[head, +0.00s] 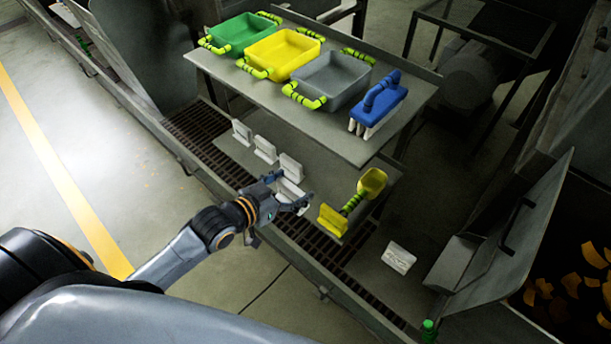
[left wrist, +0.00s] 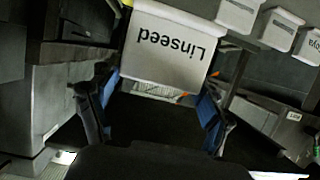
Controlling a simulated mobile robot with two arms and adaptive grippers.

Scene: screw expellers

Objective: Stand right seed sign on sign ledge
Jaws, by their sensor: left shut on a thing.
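My left gripper (head: 300,203) is shut on a white sign (head: 289,190) at the front edge of the lower shelf. In the left wrist view the sign reads "Linseed" (left wrist: 175,45), upside down, between the blue-padded fingers (left wrist: 160,103). Three more white signs stand in a row to its upper left in the head view: a far one (head: 242,132), a middle one (head: 265,151) and a near one (head: 290,167). Another white sign (head: 398,257) is lower right, apart from the row. My right gripper is not in view.
A yellow scoop (head: 373,181) with a green-banded handle lies just right of my gripper. The upper table (head: 345,145) holds green (head: 243,33), yellow (head: 284,52) and grey (head: 331,79) trays and a blue brush (head: 379,103). A grated channel (head: 315,246) runs along the front.

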